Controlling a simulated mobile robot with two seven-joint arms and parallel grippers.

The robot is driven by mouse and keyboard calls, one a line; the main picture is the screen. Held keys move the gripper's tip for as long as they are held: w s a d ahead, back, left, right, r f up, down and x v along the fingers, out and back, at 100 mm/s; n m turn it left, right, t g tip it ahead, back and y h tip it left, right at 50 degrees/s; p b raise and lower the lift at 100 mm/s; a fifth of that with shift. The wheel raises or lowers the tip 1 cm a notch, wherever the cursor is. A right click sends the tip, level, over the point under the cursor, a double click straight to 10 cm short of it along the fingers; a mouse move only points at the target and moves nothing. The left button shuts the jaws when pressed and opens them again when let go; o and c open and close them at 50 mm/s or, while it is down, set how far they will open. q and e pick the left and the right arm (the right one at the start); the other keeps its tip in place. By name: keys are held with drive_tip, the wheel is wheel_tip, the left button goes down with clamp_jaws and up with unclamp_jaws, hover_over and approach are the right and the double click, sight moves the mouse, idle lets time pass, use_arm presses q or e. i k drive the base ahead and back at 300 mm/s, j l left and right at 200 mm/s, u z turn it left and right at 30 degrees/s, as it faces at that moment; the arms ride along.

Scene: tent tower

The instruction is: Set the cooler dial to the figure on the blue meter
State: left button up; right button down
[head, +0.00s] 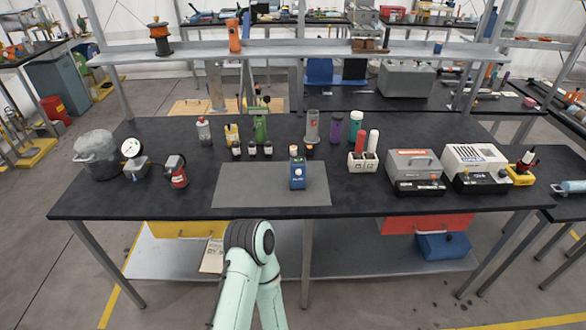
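A small blue meter (298,174) stands upright on the grey mat (250,187) near the middle of the black table. Its pale marking is too small to read. A white box with vents and a blue label (474,160) sits at the right of the table and looks like the cooler. Its dark front base (482,185) carries small controls, but I cannot make out the dial or its setting. Neither gripper shows; only a pale green link of my arm rises at the bottom centre, below the table's front edge.
An orange-and-grey box (414,166) stands just left of the white box, with a yellow tool (520,176) to the right. A gauge (131,150) is at left. The front table strip is clear.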

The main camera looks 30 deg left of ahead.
sight(502, 173)
drive_tip(key=u, duration=1.1)
drive_tip(key=i+l, duration=0.1)
drive_tip(key=z, duration=1.4)
drive_tip(key=l+u, duration=0.1)
drive_tip(key=u, duration=0.25)
drive_tip(key=i+l+u, duration=0.1)
drive_tip(key=u, duration=0.25)
drive_tip(key=l+u, duration=0.15)
drive_tip(key=u, duration=0.2)
drive_tip(key=l+u, duration=0.3)
drive_tip(key=l, duration=0.2)
drive_tip(key=l+u, duration=0.35)
drive_tip(key=l, duration=0.2)
